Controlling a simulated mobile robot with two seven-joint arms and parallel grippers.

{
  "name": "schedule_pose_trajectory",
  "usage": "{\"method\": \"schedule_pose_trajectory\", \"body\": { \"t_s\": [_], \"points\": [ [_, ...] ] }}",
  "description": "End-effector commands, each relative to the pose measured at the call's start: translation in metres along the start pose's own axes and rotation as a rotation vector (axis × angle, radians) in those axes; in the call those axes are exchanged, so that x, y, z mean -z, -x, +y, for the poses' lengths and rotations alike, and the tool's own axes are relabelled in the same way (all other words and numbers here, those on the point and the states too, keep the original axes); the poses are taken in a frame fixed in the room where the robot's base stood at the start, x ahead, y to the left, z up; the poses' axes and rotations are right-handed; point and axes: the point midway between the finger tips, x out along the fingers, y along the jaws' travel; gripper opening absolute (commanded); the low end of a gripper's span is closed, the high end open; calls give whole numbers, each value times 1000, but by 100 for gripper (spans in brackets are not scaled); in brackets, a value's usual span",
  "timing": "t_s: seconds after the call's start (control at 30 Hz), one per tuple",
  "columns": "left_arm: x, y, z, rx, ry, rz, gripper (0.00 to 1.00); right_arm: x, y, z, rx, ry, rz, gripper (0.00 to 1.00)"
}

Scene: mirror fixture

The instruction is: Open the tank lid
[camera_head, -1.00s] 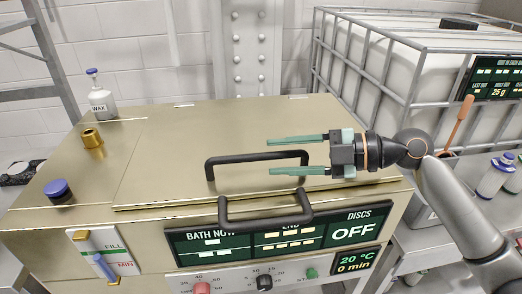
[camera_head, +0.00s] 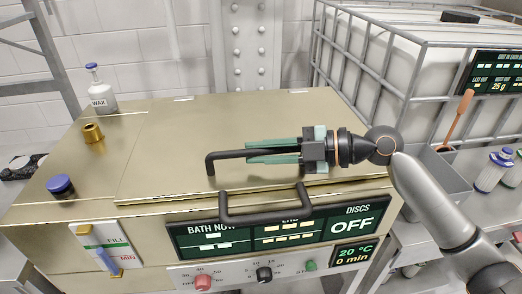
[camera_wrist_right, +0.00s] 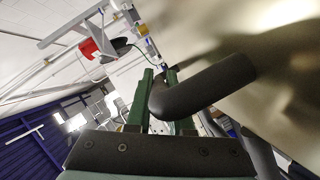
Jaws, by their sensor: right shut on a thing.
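The tank is a gold metal box, and its flat lid (camera_head: 215,130) lies level on top, with no clear gap at its front edge. A dark bar handle (camera_head: 215,158) stands on the lid near the front. My right gripper (camera_head: 248,152) comes from the right, its green fingers shut on this handle, one along each side of the bar. The right wrist view shows the dark handle (camera_wrist_right: 205,88) running between the fingers (camera_wrist_right: 160,82). My left gripper is not in view.
A second dark handle (camera_head: 265,214) sticks out at the tank's front, above the display panel (camera_head: 285,232). A WAX bottle (camera_head: 101,98), a brass fitting (camera_head: 93,133) and a blue-capped jar (camera_head: 61,187) stand left of the lid. A caged white container (camera_head: 420,70) stands at the right.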

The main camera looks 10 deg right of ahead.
Motion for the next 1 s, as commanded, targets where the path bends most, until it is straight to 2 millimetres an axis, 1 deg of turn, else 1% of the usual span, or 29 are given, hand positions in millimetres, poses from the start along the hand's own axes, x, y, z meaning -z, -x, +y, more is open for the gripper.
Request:
{"method": "schedule_pose_trajectory", "body": {
  "t_s": [0.03,0.1,1.0],
  "points": [
    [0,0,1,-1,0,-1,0,0,0,0,0,0,0,6],
    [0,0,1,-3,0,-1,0,0,0,0,0,0,0,0],
    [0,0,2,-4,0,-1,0,0,0,0,1,-1,0,0]
  ]
}}
